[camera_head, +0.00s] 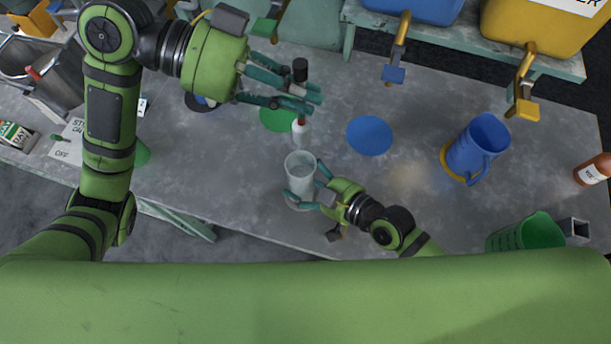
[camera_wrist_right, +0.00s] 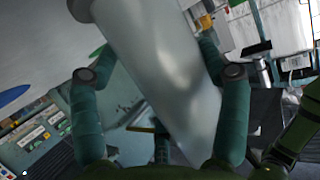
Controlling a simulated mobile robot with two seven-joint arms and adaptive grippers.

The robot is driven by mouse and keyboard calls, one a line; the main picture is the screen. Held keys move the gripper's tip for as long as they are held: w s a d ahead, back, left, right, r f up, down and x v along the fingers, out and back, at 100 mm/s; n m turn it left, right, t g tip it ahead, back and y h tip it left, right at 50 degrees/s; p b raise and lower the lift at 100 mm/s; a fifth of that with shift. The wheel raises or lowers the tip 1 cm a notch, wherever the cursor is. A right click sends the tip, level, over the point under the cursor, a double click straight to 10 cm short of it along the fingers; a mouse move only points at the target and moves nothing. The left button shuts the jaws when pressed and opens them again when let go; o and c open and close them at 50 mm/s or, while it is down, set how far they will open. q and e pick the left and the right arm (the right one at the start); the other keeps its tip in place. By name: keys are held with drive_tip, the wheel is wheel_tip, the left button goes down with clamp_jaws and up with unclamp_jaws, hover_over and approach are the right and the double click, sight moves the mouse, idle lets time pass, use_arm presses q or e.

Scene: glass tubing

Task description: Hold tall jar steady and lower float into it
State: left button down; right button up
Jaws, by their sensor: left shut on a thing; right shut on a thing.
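The tall jar (camera_head: 299,166) is a pale, translucent cylinder standing near the front edge of the table. My right gripper (camera_head: 308,184) is shut on it, a finger on either side. In the right wrist view the jar (camera_wrist_right: 155,65) fills the space between the teal fingers and looks tilted. My left gripper (camera_head: 311,100) is shut on the float (camera_head: 301,131), which has a pale bulb with a red part above it. The bulb hangs below the fingers, just beyond the jar's mouth in the picture. The fingers hide part of the float; its exact height is unclear.
A green disc (camera_head: 277,117) and a blue disc (camera_head: 370,135) lie on the table. A blue jug (camera_head: 477,146) stands on a yellow disc to the right. A green container (camera_head: 528,232) and a brown bottle (camera_head: 592,170) are further right. Blue and yellow tapped tanks stand behind.

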sight(299, 144)
use_arm(q)
drive_tip(key=shift+f, duration=6.2)
use_arm(e)
drive_tip(key=shift+f, duration=0.1)
use_arm(q)
drive_tip(key=c, duration=1.1)
unclamp_jaws()
drive_tip(key=shift+c, duration=0.2)
drive_tip(key=v, duration=1.2)
use_arm(e)
drive_tip(key=o, duration=1.2)
